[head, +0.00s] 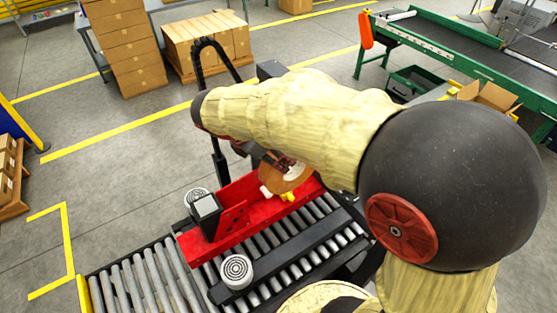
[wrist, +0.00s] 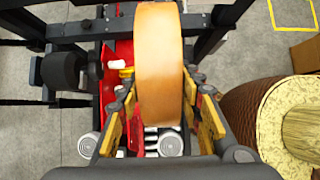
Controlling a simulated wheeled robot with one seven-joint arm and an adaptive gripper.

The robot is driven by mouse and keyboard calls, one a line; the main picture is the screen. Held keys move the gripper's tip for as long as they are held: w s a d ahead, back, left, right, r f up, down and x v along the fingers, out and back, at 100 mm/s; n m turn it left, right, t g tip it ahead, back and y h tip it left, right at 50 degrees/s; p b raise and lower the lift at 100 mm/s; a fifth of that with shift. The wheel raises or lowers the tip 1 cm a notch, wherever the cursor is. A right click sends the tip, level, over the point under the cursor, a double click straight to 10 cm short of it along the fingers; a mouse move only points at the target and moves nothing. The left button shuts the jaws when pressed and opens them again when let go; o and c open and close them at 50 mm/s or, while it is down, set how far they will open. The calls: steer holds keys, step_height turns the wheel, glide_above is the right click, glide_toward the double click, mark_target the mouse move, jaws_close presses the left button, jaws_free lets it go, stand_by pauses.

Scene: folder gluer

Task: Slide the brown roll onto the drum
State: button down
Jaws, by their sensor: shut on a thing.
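The brown roll (wrist: 158,65) is a flat orange-brown disc seen edge-on in the wrist view, between the fingers of my gripper (wrist: 160,100). My gripper is shut on it. In the head view the roll (head: 296,181) shows a pale centre and is held upright over the red machine frame (head: 250,207), partly hidden by my wrist. A white and yellow fitting (head: 267,192) sits just left of the roll on the red frame; I cannot tell surely whether it is the drum. In the wrist view this fitting (wrist: 118,64) is left of the roll, apparently apart from it.
A roller conveyor (head: 135,284) runs under the red frame. A dark boxy part (head: 206,207) and round white-topped feet (head: 236,270) stand around it. A black curved post (head: 220,165) rises behind. Cartons (head: 208,42) stand at the back; a green-framed belt (head: 450,55) is at right.

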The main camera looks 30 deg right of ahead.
steer(key=shift+w+r, duration=0.1)
steer(key=shift+w, duration=2.3)
steer(key=shift+r+p, duration=0.1)
steer(key=shift+p, duration=0.2)
steer(key=shift+w, duration=0.25)
steer(key=shift+w+p, duration=0.6)
steer(key=shift+w, duration=0.6)
steer(key=shift+w+p, duration=0.15)
steer(key=shift+p, duration=0.2)
steer(key=shift+w+a+p, duration=0.1)
steer(key=shift+w+p, duration=0.8)
steer(key=shift+w, duration=0.95)
steer(key=shift+w+p, duration=0.1)
steer(key=shift+p, duration=0.2)
steer(key=shift+w+p, duration=0.55)
steer(key=shift+w, duration=0.65)
